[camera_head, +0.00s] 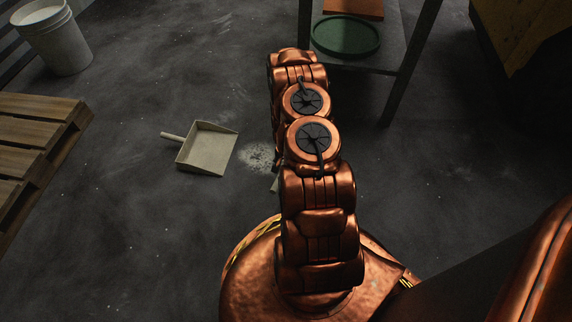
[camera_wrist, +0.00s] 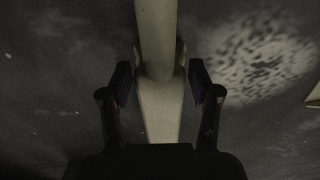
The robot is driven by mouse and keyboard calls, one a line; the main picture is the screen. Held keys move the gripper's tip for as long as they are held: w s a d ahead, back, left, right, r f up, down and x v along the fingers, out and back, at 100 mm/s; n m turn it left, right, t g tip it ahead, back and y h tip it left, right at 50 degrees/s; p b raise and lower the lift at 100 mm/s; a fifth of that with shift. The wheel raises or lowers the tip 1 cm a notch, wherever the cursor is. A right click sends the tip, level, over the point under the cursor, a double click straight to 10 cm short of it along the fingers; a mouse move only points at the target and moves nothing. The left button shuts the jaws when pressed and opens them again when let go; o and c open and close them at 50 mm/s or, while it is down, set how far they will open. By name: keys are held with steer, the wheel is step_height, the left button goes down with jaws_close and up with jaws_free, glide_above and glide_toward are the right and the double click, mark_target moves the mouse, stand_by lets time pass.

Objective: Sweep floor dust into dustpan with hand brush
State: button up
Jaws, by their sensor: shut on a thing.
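The beige dustpan (camera_head: 207,148) lies on the floor left of my arm, its handle pointing left and its open edge toward the dust. A pale speckled dust patch (camera_head: 258,157) lies between the dustpan and my arm. In the wrist view the dust (camera_wrist: 262,55) is at upper right, and a sliver of the dustpan (camera_wrist: 314,98) shows at the right edge. My gripper (camera_wrist: 160,82) is shut on the pale hand brush (camera_wrist: 156,35). In the head view my arm hides the gripper and most of the brush; a small pale bit (camera_head: 274,185) shows beside the arm. Its bristles are not seen.
A wooden pallet (camera_head: 35,130) is at the left and a white bucket (camera_head: 58,40) at the back left. A metal table (camera_head: 385,72) stands behind my arm, with a green round tray (camera_head: 346,36) on its lower shelf. The floor around the dustpan is clear.

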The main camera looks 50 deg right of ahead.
steer(key=shift+f, duration=0.4)
steer(key=shift+w+a+b, duration=1.15)
steer(key=shift+w+a, duration=1.05)
steer(key=shift+w, duration=0.95)
steer(key=shift+w+a+b, duration=1.2)
steer(key=shift+w+a, duration=0.95)
steer(key=shift+w, duration=0.95)
steer(key=shift+w+a+b, duration=1.15)
steer(key=shift+w+a, duration=1.05)
steer(key=shift+w, duration=0.95)
steer(key=shift+r, duration=0.15)
steer(key=s+d+r+p, duration=0.1)
steer(key=s+d+p, duration=0.2)
steer(key=s, duration=0.3)
steer(key=s+d+r+p, duration=0.1)
steer(key=s+d+p, duration=0.2)
steer(key=s+d, duration=0.2)
steer(key=s+d+r+p, duration=0.2)
steer(key=s+d+p, duration=0.1)
steer(key=s, duration=0.4)
steer(key=shift+s+d, duration=0.1)
steer(key=shift+d, duration=0.75)
steer(key=shift+s+d+f+p, duration=0.1)
steer(key=shift+s+d+p, duration=0.15)
steer(key=shift+s+p, duration=0.05)
